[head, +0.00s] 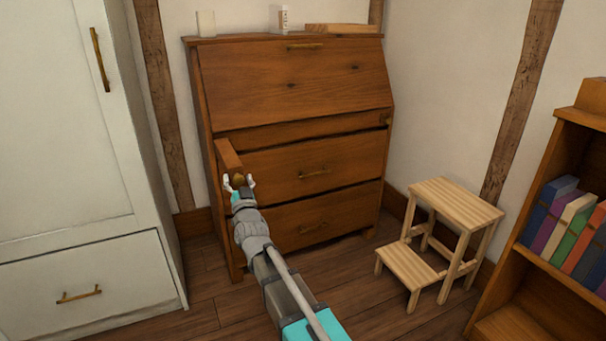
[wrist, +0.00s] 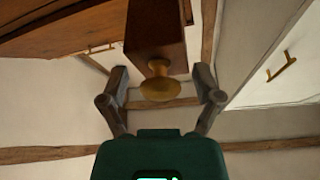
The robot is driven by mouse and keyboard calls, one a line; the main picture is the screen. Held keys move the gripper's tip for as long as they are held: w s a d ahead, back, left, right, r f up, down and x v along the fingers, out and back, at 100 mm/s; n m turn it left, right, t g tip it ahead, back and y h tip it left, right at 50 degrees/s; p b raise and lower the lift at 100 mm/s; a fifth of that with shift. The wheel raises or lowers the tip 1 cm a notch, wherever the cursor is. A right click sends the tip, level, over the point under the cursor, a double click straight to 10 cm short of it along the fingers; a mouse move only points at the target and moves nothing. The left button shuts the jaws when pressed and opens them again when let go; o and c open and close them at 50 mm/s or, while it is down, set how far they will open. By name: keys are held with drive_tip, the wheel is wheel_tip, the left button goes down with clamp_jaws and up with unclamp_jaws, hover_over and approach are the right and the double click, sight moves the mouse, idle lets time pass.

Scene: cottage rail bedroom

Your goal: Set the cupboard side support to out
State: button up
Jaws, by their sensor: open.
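The cupboard side support (head: 228,154) is a wooden bar at the left of the bureau, on the side of the white cupboard. It sticks out from the bureau's front. In the wrist view the support (wrist: 156,32) ends in a round brass knob (wrist: 160,88). My gripper (head: 238,181) is at that end of the bar. Its fingers are open, one on each side of the knob, with gaps visible in the wrist view (wrist: 161,78). The bureau's slanted lid (head: 295,85) is closed.
The right side support with its small knob (head: 386,121) sits flush in the bureau. The white cupboard (head: 65,130) stands close at left. A wooden step stool (head: 455,200) and a bookcase (head: 565,150) stand at right. Floor in front of the bureau is clear.

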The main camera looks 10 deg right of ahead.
drive_tip(key=w+a, duration=0.1)
drive_tip(key=w, duration=0.2)
drive_tip(key=w+a, duration=0.1)
drive_tip(key=w, duration=0.3)
drive_tip(key=w+a, duration=0.1)
drive_tip(key=w, duration=0.2)
drive_tip(key=shift+w, duration=0.3)
drive_tip(key=b+v, duration=0.5)
drive_tip(key=v, duration=0.9)
drive_tip(key=s+d+r+g+h+p, duration=0.1)
drive_tip(key=s+d+r+g+p, duration=0.7)
drive_tip(key=p, duration=1.3)
drive_tip(key=s+d+r+n+g+h+p, duration=0.1)
drive_tip(key=s+d+r+g+p, duration=0.8)
drive_tip(key=p, duration=1.2)
drive_tip(key=s+d+g+h, duration=0.1)
drive_tip(key=d+g, duration=0.1)
drive_tip(key=d, duration=0.1)
drive_tip(key=shift+s+d+h, duration=0.3)
drive_tip(key=shift+s+d, duration=0.05)
